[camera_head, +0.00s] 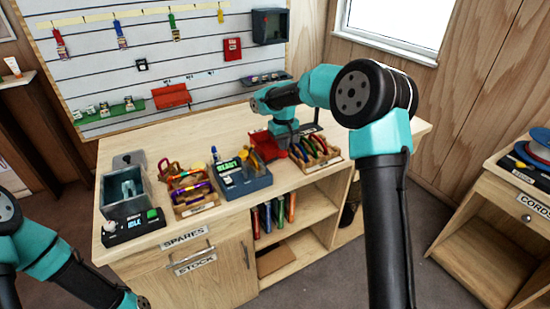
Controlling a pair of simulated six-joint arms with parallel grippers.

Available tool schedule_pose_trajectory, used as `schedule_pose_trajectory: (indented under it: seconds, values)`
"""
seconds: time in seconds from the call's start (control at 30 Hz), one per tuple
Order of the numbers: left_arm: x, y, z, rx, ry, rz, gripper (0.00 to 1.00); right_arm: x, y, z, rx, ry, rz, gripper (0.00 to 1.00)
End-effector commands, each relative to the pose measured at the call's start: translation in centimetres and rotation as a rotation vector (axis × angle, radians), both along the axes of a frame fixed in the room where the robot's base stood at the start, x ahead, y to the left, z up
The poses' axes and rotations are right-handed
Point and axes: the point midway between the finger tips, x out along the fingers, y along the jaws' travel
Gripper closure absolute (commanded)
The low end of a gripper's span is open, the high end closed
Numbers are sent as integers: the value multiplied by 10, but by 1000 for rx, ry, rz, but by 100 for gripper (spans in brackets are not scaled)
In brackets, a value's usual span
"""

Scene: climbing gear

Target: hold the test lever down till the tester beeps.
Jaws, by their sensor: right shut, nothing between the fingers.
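A blue-grey tester-like box (245,180) with a lit green display stands at the middle of the bench's front edge. A grey unit (126,192) stands at the left end, with a dark panel (134,227) in front that reads IDLE and carries a green button and a pale knob. I cannot clearly make out which part is the test lever. My right gripper (286,143) points down, shut and empty, behind and right of the blue-grey box, by a red bin (266,146). Its fingertips are small and partly hidden. My left arm is at the lower left; its gripper is out of view.
A wooden tray of coloured carabiners (190,190) stands between the two units. Another tray of gear (315,152) lies right of my right gripper. The wooden bench (150,140) is bare behind the units. A slatted wall panel (190,60) rises behind.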

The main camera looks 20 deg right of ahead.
Motion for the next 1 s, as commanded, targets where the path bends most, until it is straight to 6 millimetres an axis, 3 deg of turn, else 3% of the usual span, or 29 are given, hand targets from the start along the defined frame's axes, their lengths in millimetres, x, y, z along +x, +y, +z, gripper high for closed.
schedule_pose_trajectory:
  seconds: [1.0]
  values:
    - [0, 0, 0, 0, 0, 0, 41, 0, 0, -24, 0, 2, 0, 100]
